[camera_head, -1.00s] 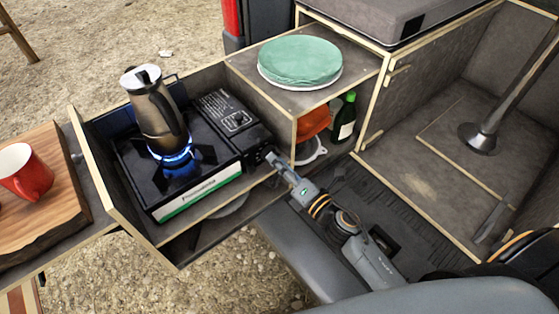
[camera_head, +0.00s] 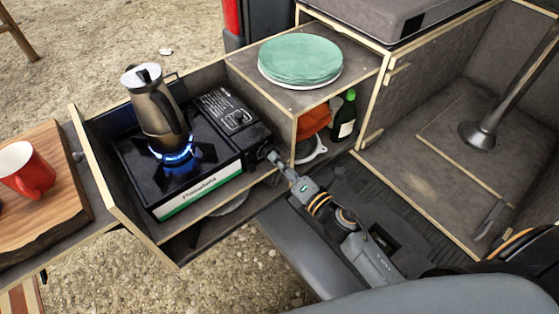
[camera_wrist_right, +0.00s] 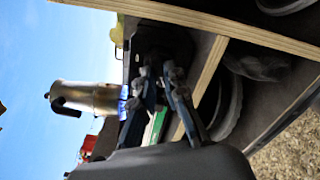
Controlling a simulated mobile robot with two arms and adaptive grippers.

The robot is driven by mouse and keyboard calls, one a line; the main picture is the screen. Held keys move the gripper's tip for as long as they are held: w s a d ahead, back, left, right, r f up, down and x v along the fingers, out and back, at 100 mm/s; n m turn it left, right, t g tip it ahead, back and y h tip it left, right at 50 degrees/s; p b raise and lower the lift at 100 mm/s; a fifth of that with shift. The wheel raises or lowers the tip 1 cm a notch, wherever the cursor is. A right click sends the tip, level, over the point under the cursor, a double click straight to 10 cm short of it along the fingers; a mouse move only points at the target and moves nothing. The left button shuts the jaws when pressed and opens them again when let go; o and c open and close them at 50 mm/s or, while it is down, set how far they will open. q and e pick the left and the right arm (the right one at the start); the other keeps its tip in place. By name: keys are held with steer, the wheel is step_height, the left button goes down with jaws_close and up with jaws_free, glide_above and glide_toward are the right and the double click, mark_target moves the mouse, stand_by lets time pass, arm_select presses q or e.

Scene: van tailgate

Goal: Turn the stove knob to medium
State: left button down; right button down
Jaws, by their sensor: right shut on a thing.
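The camping stove (camera_head: 192,197) sits in the pulled-out wooden drawer, with a lit blue flame (camera_head: 180,158) under a moka pot (camera_head: 155,105). My right gripper (camera_head: 272,157) is at the right end of the stove, shut on the stove knob. The fingers hide most of the knob, so its setting cannot be read. In the right wrist view, the fingers (camera_wrist_right: 158,76) reach to the dark end of the stove (camera_wrist_right: 165,40), and the moka pot (camera_wrist_right: 88,97) shows beyond them. My left gripper is not in view.
A wooden board (camera_head: 62,205) with a red mug (camera_head: 27,170) is at the left. Green plates (camera_head: 300,58) lie on the shelf above a green bottle (camera_head: 345,116). The drawer's wooden edge (camera_head: 215,233) runs close below the stove. The compartment floor (camera_head: 425,170) at the right is mostly clear.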

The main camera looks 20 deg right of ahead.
steer(key=m+p, duration=0.3)
steer(key=m, duration=0.7)
steer(key=shift+p, duration=0.3)
stand_by(0.4)
steer(key=c, duration=1.4)
jaws_free()
steer(key=shift+s, duration=0.1)
steer(key=v, duration=1.2)
